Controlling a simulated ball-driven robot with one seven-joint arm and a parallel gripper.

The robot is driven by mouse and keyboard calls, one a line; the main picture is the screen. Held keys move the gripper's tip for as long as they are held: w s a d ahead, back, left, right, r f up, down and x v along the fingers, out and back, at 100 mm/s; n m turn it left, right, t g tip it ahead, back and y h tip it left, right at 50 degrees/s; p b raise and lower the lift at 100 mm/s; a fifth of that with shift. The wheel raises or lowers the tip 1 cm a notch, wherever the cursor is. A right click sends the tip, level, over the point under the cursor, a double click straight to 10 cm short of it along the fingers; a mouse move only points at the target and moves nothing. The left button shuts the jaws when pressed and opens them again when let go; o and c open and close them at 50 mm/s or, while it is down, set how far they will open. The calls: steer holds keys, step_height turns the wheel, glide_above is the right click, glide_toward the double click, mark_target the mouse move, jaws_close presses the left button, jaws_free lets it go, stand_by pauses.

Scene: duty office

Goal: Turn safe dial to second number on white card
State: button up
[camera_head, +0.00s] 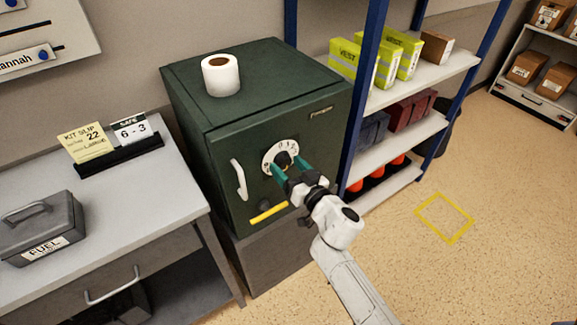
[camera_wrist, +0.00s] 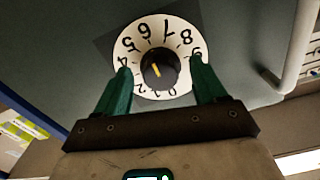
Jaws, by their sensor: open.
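The dark green safe (camera_head: 225,135) stands against the wall. Its white numbered dial (camera_head: 270,153) with a dark centre knob is on the door. In the wrist view the dial (camera_wrist: 178,25) shows its digits tilted, and the knob (camera_wrist: 160,68) carries a short yellow mark; I cannot tell surely which number it marks. The white card (camera_head: 131,128) reads "SAFE 6-3" and stands in a black holder on the desk at left. My gripper (camera_head: 289,169) is open in front of the dial, with its teal fingers on either side of the knob, showing gaps in the wrist view.
The safe's pale handle (camera_head: 238,180) is left of the dial, and a yellow bar (camera_head: 268,212) is below it. A white roll (camera_head: 221,75) stands on the safe. A blue-framed shelf (camera_head: 405,135) stands close on the right.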

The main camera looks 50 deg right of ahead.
steer(key=shift+w+d, duration=0.1)
steer(key=shift+w, duration=0.1)
steer(key=c, duration=1.1)
